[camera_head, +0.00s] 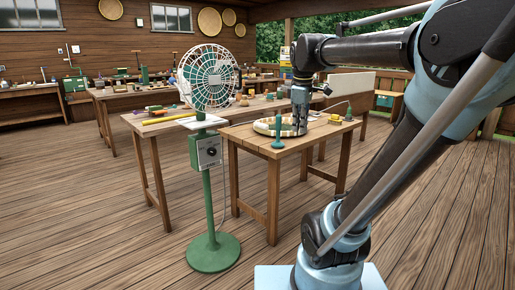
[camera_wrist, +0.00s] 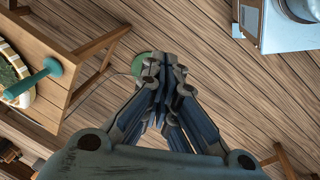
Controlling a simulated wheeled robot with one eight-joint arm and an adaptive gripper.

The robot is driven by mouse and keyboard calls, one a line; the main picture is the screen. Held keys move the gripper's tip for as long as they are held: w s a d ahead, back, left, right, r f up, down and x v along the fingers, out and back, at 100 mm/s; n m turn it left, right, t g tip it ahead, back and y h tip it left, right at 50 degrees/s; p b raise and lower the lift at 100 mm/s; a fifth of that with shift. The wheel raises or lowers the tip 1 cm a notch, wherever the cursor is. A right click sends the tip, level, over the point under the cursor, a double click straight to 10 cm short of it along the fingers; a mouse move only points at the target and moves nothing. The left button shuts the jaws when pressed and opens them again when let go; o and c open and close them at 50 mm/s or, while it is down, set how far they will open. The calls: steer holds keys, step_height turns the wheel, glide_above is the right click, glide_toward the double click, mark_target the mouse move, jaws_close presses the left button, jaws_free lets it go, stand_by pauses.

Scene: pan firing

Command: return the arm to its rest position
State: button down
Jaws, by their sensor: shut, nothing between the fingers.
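My gripper (camera_head: 300,126) hangs pointing down at the end of my arm, in front of the small wooden table (camera_head: 262,143) in the head view. It also shows in the wrist view (camera_wrist: 163,62), where its fingers are closed together with nothing between them. There it is over the plank floor, to the right of the table (camera_wrist: 85,62). In the head view my arm reaches in from the right, with the elbow raised high and the forearm running left to the wrist.
A round basket tray (camera_head: 262,127) and a teal stand (camera_head: 278,132) are on the small table. A green pedestal fan (camera_head: 208,150) stands left of it, its base (camera_head: 213,252) on the floor. Longer workbenches stand behind.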

steer(key=s+d+f+m, duration=0.2)
steer(key=s+f+m, duration=0.4)
steer(key=f, duration=0.6)
steer(key=s+d+f+m, duration=0.2)
steer(key=s+f+m, duration=0.4)
steer(key=s+f, duration=0.5)
steer(key=shift+s+f, duration=0.15)
steer(key=shift+f, duration=0.5)
steer(key=shift+w+f, duration=0.2)
steer(key=shift+w, duration=0.3)
